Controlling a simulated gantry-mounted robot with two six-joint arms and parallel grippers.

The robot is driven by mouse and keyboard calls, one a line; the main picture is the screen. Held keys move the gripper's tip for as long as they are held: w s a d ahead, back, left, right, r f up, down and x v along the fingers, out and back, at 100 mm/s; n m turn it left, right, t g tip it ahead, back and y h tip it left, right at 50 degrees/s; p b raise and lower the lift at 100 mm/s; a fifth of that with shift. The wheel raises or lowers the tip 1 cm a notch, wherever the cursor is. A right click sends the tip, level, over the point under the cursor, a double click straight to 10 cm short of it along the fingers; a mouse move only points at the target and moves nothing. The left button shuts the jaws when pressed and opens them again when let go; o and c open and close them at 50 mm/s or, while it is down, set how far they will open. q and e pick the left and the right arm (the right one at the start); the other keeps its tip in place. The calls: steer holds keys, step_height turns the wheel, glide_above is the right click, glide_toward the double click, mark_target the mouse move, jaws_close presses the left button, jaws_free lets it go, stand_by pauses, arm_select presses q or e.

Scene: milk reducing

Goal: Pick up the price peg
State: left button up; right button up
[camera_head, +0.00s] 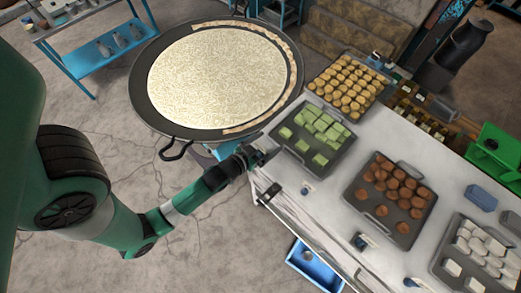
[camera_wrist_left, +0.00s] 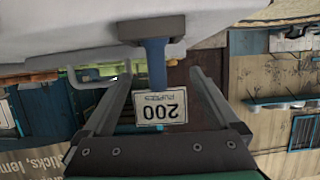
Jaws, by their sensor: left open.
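My left gripper (camera_wrist_left: 160,75) is open, with one finger on each side of the stem and visible gaps on both sides. In the head view my left gripper (camera_head: 257,157) is at the near left edge of the white table, beside the tray of green sweets. I cannot tell in the head view which small tag is the one between the fingers. My right gripper is not in view.
The white table (camera_head: 335,215) holds trays of yellow, green (camera_head: 279,146), brown (camera_head: 360,202) and white sweets. Small tags (camera_head: 360,241) stand along its near edge. A wide round pan (camera_head: 150,108) is left of it. A blue crate (camera_head: 313,268) sits below.

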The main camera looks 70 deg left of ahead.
arm_select(q)
steer(key=c, duration=1.5)
steer(key=shift+o, duration=0.2)
